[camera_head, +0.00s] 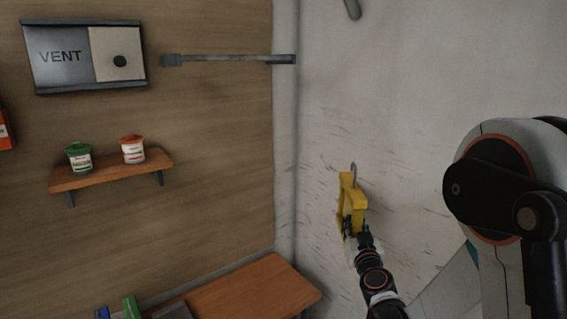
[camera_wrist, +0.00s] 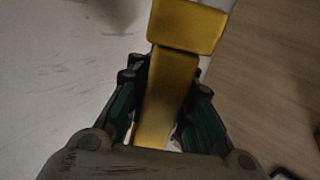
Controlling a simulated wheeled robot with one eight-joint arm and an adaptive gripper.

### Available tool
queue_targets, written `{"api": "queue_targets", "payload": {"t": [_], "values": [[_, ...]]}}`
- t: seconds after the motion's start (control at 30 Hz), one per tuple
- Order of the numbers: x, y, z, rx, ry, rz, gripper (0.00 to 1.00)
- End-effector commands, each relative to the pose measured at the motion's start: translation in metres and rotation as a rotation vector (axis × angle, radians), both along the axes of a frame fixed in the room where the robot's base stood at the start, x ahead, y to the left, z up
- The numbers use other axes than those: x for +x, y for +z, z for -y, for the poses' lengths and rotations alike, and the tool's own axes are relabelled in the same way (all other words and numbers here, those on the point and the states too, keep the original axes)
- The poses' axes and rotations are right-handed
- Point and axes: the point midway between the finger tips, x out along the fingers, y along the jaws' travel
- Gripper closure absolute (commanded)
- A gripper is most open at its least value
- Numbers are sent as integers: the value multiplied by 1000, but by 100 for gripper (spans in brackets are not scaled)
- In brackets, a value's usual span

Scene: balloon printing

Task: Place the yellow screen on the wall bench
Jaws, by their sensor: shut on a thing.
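The yellow screen (camera_head: 347,189) is a yellow frame-shaped piece with a small grey hook or loop at its top. My gripper (camera_head: 354,234) is shut on its lower end and holds it up in the air, in front of the pale wall. In the wrist view the yellow screen (camera_wrist: 187,28) rises between the green-sided fingers of my gripper (camera_wrist: 163,105). The wall bench (camera_head: 245,290) is a brown wooden top at the bottom of the head view, in the corner below and left of the gripper. Its near part is cut off by the frame edge.
A blue item (camera_head: 102,313), a green item (camera_head: 131,306) and a grey item (camera_head: 173,311) are at the bench's left. A wall shelf (camera_head: 110,171) holds two tubs. A grey bar (camera_head: 230,58) is above. The bench's right part looks clear.

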Motion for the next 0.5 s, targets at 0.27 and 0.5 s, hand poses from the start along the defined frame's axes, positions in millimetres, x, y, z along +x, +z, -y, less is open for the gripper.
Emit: {"api": "queue_targets", "payload": {"t": [0.27, 0.5], "values": [[0, -67, 0, 0, 0, 0, 100], [0, -116, 0, 0, 0, 0, 100]]}}
